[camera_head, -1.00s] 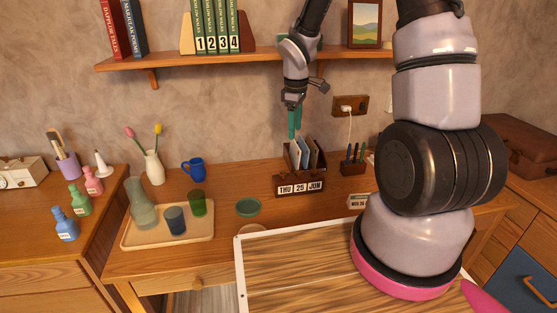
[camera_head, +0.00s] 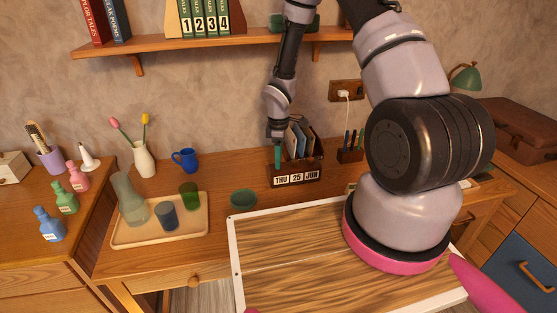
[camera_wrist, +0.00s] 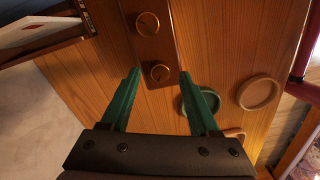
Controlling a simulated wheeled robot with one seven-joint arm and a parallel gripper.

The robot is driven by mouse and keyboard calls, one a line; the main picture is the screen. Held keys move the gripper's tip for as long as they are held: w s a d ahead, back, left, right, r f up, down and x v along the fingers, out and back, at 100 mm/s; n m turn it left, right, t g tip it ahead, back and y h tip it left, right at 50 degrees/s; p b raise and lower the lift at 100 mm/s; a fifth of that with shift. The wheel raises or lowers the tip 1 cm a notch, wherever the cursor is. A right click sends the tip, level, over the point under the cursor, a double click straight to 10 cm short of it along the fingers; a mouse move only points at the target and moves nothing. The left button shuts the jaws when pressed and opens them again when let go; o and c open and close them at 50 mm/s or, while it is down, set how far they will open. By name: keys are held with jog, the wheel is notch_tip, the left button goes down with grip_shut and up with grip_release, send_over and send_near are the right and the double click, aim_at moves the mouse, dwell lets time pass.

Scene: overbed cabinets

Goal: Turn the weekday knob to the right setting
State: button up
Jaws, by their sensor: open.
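The wooden desk calendar (camera_head: 298,178) reads THU 25 JUN in the head view, with the weekday window at its left end. The end knob, on the weekday side (camera_wrist: 160,73), lies between my fingertips in the picture. The other knob (camera_wrist: 147,24) is further along. My gripper (camera_head: 277,163) is open with green fingers, pointing down at the calendar's left end; it also shows in the wrist view (camera_wrist: 160,77). I cannot tell whether the fingers touch the knob.
Letters (camera_head: 298,138) stand in a holder right behind the calendar. A green dish (camera_head: 243,198) sits at front left. A tray (camera_head: 118,240) with glasses, a blue mug (camera_head: 186,160) and a tulip vase (camera_head: 144,160) are further left. A shelf (camera_head: 210,43) hangs above.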

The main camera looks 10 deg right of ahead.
jog(key=shift+f, duration=0.6)
grip_shut()
jog(key=shift+m, duration=0.3)
jog(key=m, duration=0.3)
jog(key=shift+m, duration=2)
